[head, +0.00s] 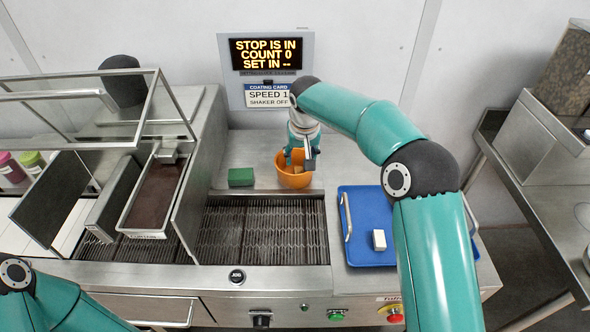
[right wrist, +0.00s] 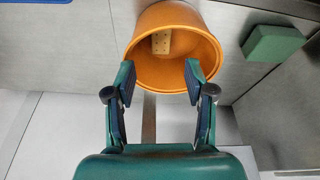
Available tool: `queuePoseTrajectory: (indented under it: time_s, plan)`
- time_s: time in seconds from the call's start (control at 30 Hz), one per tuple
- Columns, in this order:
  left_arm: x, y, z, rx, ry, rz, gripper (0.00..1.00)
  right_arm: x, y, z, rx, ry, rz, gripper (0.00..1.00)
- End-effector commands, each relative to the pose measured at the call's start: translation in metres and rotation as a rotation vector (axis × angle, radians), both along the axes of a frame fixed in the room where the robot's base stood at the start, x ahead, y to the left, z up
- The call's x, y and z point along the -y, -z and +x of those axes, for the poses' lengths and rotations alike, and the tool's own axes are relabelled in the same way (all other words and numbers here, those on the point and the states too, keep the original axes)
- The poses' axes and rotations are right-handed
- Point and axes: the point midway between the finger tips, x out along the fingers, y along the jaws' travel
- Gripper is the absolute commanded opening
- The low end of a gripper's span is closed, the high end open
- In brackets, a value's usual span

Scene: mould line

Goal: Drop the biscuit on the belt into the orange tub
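The orange tub (head: 293,181) stands on the steel ledge behind the belt (head: 260,232). In the right wrist view, the tub (right wrist: 142,68) is just beyond my fingertips. A pale tan biscuit with small holes (right wrist: 161,42) lies inside the tub. The visible part of the belt carries no biscuit. My right gripper (head: 301,158) is over the tub. In the right wrist view, its fingers (right wrist: 160,82) are apart with nothing between them. My left arm shows at the lower left, but its gripper is out of view.
A green block (head: 241,177) sits left of the tub. A blue tray (head: 365,222) with a white block (head: 379,240) lies right of the belt. A brown-filled trough (head: 155,193) and a metal frame stand on the left. The sign (head: 266,53) reads "STOP IS IN, COUNT 0".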

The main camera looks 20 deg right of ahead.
Motion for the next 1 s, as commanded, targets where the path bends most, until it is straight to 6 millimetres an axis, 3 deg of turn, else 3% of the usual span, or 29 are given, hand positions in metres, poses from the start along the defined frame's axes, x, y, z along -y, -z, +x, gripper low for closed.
queuePoseTrajectory:
  time_s: [0.27,0.43,1.0]
  plan:
    - [0.000,0.000,0.000,0.000,0.000,0.000,0.40,0.000,0.000,0.000,0.000,0.001,0.000,0.56]
    - [0.000,-0.001,0.000,0.000,0.000,0.000,0.40,0.000,-0.011,-0.002,0.003,0.001,0.001,0.56]
    - [0.000,0.000,0.000,0.000,0.000,0.000,0.40,-0.003,-0.105,-0.027,0.002,0.001,0.000,0.56]
